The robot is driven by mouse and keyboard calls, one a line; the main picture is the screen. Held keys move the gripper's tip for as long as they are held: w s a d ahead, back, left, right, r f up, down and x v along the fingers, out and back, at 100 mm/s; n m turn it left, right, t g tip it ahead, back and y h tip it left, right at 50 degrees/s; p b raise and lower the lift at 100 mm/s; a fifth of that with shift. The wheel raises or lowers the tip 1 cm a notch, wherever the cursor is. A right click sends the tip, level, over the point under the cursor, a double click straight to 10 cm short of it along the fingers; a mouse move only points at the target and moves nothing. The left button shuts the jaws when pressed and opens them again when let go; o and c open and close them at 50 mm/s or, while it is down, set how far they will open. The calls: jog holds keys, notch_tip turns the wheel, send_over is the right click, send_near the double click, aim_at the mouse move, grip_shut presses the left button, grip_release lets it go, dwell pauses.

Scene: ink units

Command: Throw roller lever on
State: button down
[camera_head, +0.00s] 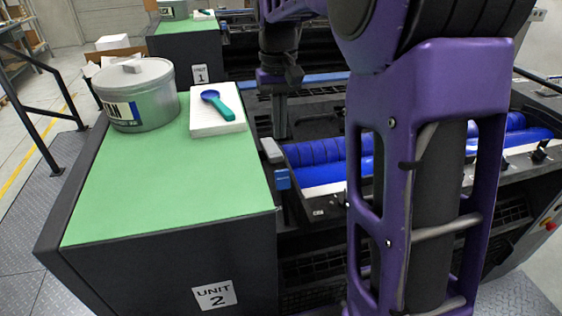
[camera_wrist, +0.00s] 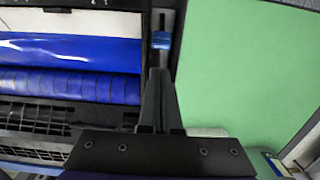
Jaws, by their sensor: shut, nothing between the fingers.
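The roller lever, with a grey top and a blue part (camera_head: 282,179), stands at the right edge of the green-topped cabinet, beside the ink rollers. In the wrist view its blue part (camera_wrist: 162,40) sits over a dark slot with a pale metal strip, beyond my fingertips. My gripper (camera_head: 281,136) points down behind the lever in the head view. In the wrist view the fingers of my gripper (camera_wrist: 158,72) are shut together and empty, in line with the lever. A gap or contact between fingertips and lever cannot be told. The blue rollers (camera_head: 330,165) lie right of the lever.
The green cabinet top (camera_head: 170,190), marked Unit 2, holds an ink can (camera_head: 150,92) and a white pad (camera_head: 215,118) with a blue and teal scoop (camera_head: 215,102) at its back. Its front is clear. My arm hides part of the rollers. A dark rail (camera_head: 35,130) stands at left.

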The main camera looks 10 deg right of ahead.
jog(key=shift+f, duration=0.1)
notch_tip(320, 180, down, 10)
jog(key=b, duration=0.1)
jog(key=shift+s, duration=0.2)
jog(key=shift+s+r+b, duration=0.1)
jog(key=shift+r+b, duration=0.1)
jog(key=shift+b, duration=0.2)
